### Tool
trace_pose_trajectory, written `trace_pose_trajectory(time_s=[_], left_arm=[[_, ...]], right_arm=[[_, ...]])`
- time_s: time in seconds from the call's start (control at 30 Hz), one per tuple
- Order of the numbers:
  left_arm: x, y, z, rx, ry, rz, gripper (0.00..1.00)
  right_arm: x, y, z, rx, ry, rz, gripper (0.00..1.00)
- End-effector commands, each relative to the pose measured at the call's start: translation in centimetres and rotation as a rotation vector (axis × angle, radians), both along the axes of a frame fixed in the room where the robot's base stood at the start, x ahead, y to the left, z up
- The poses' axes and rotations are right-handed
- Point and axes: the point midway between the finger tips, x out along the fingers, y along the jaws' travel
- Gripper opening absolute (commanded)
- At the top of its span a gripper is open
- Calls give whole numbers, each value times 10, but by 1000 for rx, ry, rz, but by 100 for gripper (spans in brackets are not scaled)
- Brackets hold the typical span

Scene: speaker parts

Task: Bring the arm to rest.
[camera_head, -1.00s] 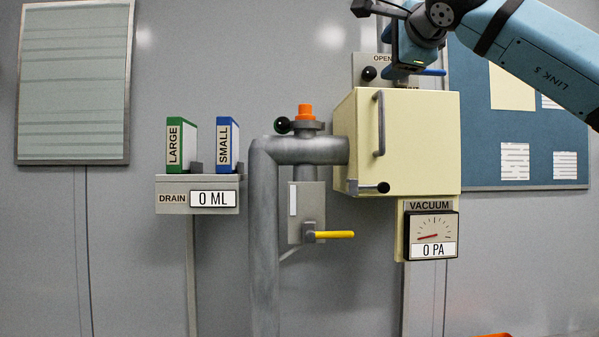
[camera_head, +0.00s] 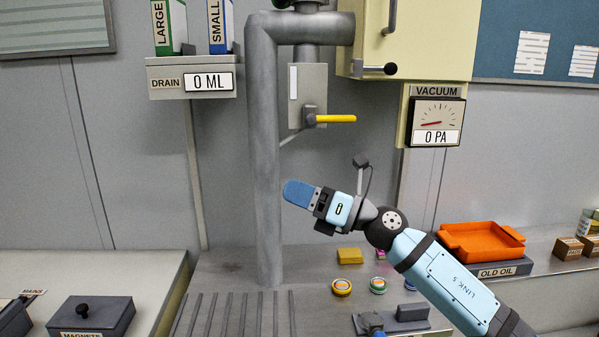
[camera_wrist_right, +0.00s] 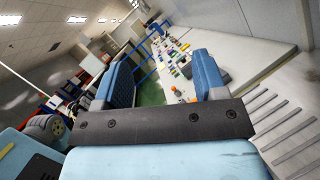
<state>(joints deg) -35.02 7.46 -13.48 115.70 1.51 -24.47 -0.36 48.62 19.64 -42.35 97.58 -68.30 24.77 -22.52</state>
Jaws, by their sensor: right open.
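My right arm comes in from the lower right in the head view. Its gripper (camera_head: 300,193) hangs in the air above the bench and points left, in front of or near the grey vertical pipe (camera_head: 265,170). In the right wrist view, the two blue fingers stand well apart and the gap between them (camera_wrist_right: 162,80) is empty. My right gripper is open and holds nothing. My left gripper is not in view.
The yellow valve handle (camera_head: 335,119) and cream cabinet (camera_head: 425,40) are above the arm. Below are a yellow block (camera_head: 350,256), small round tins (camera_head: 342,287) and a slatted area (camera_head: 235,315). An orange tray (camera_head: 482,240) stands right, a grey magnets box (camera_head: 92,317) left.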

Motion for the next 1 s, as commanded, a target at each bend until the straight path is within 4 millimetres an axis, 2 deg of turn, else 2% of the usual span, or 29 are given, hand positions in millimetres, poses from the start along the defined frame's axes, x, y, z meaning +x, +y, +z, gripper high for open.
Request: trace_pose_trajectory(time_s=[0.03, 0.17, 0.37, 0.57, 0.67, 0.8, 0.9, 1.0], left_arm=[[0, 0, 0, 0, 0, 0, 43], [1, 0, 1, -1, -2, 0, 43], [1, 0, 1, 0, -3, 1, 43], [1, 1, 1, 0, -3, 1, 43], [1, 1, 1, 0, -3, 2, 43], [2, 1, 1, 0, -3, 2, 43], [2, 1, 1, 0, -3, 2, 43], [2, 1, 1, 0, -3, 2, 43]], right_arm=[[-5, -4, -24, 88, 112, 2, 65], [-14, -22, -73, 313, 389, -10, 65], [-34, -59, -162, 647, 820, -75, 65], [-73, -101, -265, 972, 1244, -192, 65], [-104, -122, -319, 1132, 1451, -269, 65], [-159, -148, -389, 1346, 1713, -390, 65], [-197, -162, -426, 1470, 1858, -470, 65], [-233, -172, -455, 1572, 1972, -542, 65]])
